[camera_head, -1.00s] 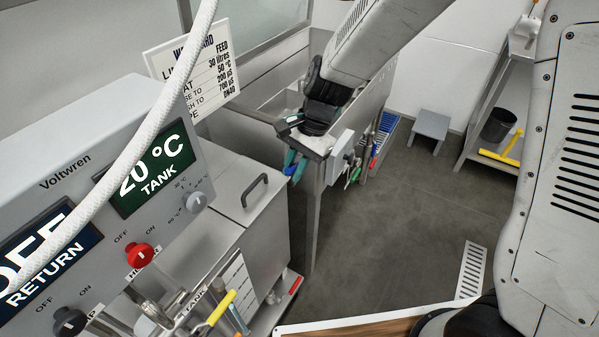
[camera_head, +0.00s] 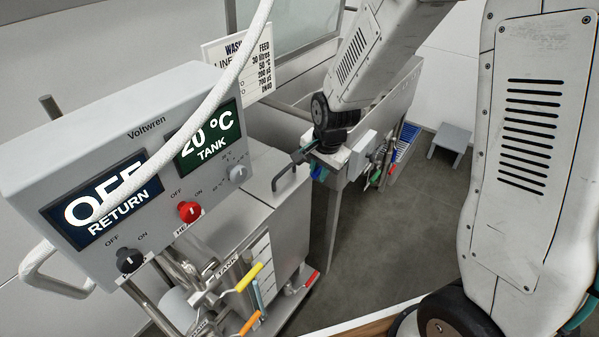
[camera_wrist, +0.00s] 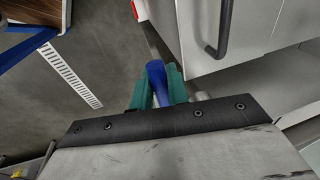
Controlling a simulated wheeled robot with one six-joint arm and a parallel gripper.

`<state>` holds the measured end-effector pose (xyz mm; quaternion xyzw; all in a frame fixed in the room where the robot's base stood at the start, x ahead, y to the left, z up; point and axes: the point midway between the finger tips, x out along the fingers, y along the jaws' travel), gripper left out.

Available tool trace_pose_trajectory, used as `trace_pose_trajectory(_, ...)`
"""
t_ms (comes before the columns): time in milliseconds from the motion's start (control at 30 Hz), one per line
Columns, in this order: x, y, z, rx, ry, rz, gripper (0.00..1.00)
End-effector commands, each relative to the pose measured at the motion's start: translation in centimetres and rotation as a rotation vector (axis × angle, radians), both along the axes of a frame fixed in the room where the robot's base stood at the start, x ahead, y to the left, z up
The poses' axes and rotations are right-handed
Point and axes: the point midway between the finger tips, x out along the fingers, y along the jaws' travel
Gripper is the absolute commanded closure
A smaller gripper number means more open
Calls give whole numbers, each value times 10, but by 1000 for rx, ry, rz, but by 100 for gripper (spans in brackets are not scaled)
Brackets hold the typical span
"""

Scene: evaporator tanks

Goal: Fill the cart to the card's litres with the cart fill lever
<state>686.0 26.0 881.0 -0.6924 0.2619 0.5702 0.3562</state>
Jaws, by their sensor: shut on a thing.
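My gripper (camera_head: 317,166) is at the near corner of the steel sink, beyond the tank's lid handle. In the wrist view its teal fingers (camera_wrist: 157,92) are shut on a blue handle (camera_wrist: 156,76). The handle's base is hidden, and no label on it shows. The wash card (camera_head: 243,60) on the wall reads FEED, 30 litres, 50 °C, 200 µS, 700 µS and DN40; its left part is behind a pale hose.
The Voltwren panel (camera_head: 125,150) shows RETURN OFF and TANK 20 °C. Yellow (camera_head: 249,278), orange (camera_head: 250,323) and red (camera_head: 313,279) levers are low by the steel tank (camera_head: 262,215). A grey stool (camera_head: 450,140) stands at the back. The middle floor is clear.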

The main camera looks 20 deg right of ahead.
Motion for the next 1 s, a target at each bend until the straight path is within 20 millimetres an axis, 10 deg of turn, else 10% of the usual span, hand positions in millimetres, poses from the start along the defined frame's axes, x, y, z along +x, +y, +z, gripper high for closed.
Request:
trace_pose_trajectory(300, 1, -3, 0, -4, -7, -4, 100)
trace_pose_trajectory(400, 1, -3, 0, -3, -7, -3, 64)
trace_pose_trajectory(733, 0, -1, 4, -3, -6, 0, 64)
trace_pose_trajectory(1000, -8, -3, 44, -3, -10, 0, 64)
